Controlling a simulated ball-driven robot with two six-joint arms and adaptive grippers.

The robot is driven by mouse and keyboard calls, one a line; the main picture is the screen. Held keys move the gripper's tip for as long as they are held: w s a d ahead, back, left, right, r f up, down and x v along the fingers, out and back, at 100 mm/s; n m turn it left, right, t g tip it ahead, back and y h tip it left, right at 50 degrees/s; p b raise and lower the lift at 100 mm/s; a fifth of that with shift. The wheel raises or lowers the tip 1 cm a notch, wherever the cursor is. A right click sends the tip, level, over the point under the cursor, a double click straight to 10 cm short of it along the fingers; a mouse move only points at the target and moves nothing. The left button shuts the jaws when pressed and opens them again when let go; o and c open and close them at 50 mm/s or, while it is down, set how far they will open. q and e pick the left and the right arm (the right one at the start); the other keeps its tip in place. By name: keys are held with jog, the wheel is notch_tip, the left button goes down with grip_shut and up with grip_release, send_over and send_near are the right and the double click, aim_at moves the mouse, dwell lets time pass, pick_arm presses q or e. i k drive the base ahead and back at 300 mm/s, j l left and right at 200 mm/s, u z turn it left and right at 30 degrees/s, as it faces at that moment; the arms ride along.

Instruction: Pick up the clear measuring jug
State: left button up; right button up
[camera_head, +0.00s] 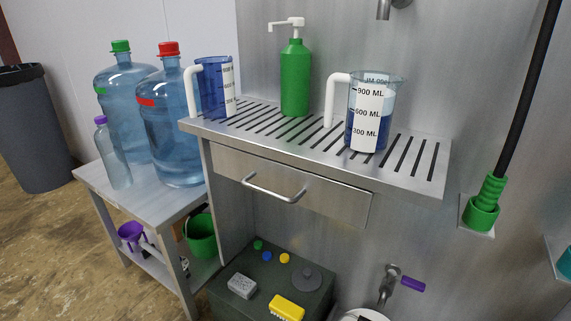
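The clear measuring jug (385,119) stands upright on the right part of the slatted metal shelf (431,168). It has a white handle on its left side, a white scale label marked 300, 600 and 900 ML, and what looks like blue liquid in its lower part. A second jug, blue-tinted (212,88), stands at the shelf's left end, also with a white handle on its left. Neither of my grippers shows in the head view, and nothing touches the clear jug.
A green pump bottle (296,78) stands between the jugs. A drawer with a handle (274,188) is under the shelf. Large water bottles (171,125) stand on a low side table (152,199). A spout (384,9) is above.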

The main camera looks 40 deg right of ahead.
aim_at(372, 95)
jog(key=z, duration=1.75)
